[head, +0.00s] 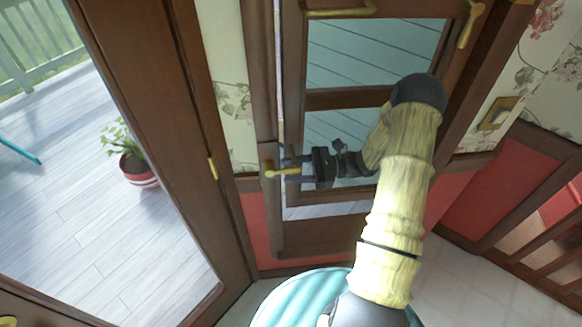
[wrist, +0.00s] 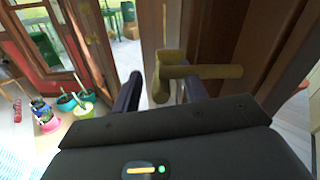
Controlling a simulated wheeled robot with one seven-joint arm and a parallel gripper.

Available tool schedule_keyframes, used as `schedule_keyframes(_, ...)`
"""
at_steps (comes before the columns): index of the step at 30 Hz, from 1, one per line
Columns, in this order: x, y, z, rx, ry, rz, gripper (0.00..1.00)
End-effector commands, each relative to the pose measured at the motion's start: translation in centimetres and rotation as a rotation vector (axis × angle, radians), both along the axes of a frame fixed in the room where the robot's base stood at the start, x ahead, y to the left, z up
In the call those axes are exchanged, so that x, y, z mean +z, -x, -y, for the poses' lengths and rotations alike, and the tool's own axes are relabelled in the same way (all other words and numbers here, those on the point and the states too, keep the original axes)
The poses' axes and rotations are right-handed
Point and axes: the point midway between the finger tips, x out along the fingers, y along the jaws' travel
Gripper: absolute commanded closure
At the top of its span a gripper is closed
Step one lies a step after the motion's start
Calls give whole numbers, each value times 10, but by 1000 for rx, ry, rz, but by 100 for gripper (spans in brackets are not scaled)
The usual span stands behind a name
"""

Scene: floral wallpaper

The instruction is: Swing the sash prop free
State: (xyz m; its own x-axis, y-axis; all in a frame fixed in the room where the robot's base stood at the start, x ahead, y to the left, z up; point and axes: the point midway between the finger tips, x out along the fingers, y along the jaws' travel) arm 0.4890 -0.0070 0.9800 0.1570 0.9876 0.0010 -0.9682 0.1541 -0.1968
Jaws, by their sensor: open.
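A brass lever (head: 284,172), which I take to be the sash prop, sits low on the left side of the brown wooden window frame. In the wrist view this lever (wrist: 212,72) runs sideways, with a thicker end (wrist: 167,76) near the gap between my fingers. My gripper (head: 292,169) is open, its dark fingers pointing left at the lever. In the wrist view the two fingers of my gripper (wrist: 160,92) stand on either side of the thick end. I cannot tell whether either finger touches it.
Another brass handle (head: 470,24) and a brass bar (head: 340,11) sit higher on the window. A brown door frame (head: 165,130) stands at left, with a potted plant (head: 138,168) on the deck beyond. Red panelling (head: 510,190) and a wooden railing (head: 545,265) are at right.

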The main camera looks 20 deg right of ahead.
Motion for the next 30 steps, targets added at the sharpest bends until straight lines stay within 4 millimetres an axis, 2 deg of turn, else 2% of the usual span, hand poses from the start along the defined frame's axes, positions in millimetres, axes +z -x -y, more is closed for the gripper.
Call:
schedule_keyframes(10,-1,-1,-5,0,1,-1,57)
schedule_keyframes(15,-1,-1,-5,0,1,-1,90)
schedule_keyframes(17,-1,-1,-5,0,1,-1,100)
schedule_keyframes(30,-5,-1,-5,0,-38,4,100)
